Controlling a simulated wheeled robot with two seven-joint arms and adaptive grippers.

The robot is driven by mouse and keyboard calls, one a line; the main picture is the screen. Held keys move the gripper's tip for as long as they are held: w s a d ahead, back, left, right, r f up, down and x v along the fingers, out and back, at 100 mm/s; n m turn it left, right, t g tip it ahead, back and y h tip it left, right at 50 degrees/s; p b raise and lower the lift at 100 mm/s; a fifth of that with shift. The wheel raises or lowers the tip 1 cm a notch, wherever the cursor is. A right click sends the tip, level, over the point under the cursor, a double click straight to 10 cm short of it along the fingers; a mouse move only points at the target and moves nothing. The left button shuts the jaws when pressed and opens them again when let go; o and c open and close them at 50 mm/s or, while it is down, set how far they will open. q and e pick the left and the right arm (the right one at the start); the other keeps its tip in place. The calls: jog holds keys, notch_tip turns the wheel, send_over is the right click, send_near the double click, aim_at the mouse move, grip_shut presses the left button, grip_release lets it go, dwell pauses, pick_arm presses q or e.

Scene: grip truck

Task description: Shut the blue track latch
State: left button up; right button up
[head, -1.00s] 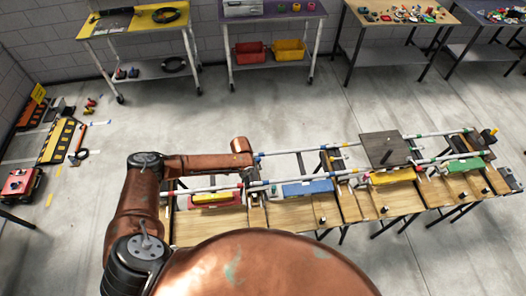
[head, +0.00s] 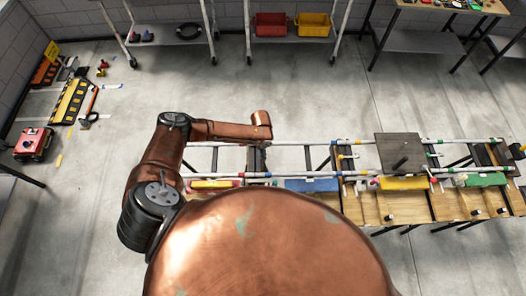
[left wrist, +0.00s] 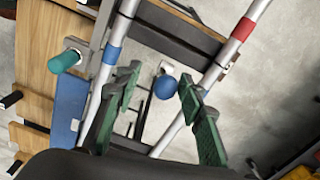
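In the left wrist view, a round blue knob (left wrist: 165,87) on a pale bracket shows between the two green fingers of my left gripper (left wrist: 155,100). The fingers are apart, with visible gaps on either side of the knob. It looks like the blue latch's handle; whether the latch is open or shut is unclear. A blue block (left wrist: 68,105) lies left of the fingers; a blue block (head: 312,185) also shows on the track bench in the head view. In the head view my left arm reaches toward the bench, but its gripper cannot be made out. My right gripper is not seen.
Two long pale rails run beside my fingers, one with a blue band (left wrist: 116,52), one with a red band (left wrist: 243,29). A teal knob (left wrist: 66,61) sits left. On the bench are red, yellow (head: 403,183) and green (head: 485,180) blocks and a dark panel (head: 400,153).

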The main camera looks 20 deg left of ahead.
pick_arm(q)
jog(key=shift+w+d+f, duration=0.1)
jog(key=shift+w+f, duration=0.1)
jog(key=shift+f, duration=0.35)
jog(key=shift+w+d+f, duration=0.1)
jog(key=shift+w+f, duration=0.1)
jog(key=shift+f, duration=0.35)
jog(key=shift+w+f, duration=0.4)
jog(key=shift+f, duration=0.1)
jog(key=shift+s+a+r, duration=0.1)
jog(key=shift+s+a, duration=0.05)
jog(key=shift+s, duration=0.2)
jog(key=shift+c, duration=0.6)
jog(key=shift+w, duration=0.25)
jog(key=c, duration=0.5)
jog(key=shift+s, duration=0.1)
jog(key=c, duration=0.3)
grip_shut()
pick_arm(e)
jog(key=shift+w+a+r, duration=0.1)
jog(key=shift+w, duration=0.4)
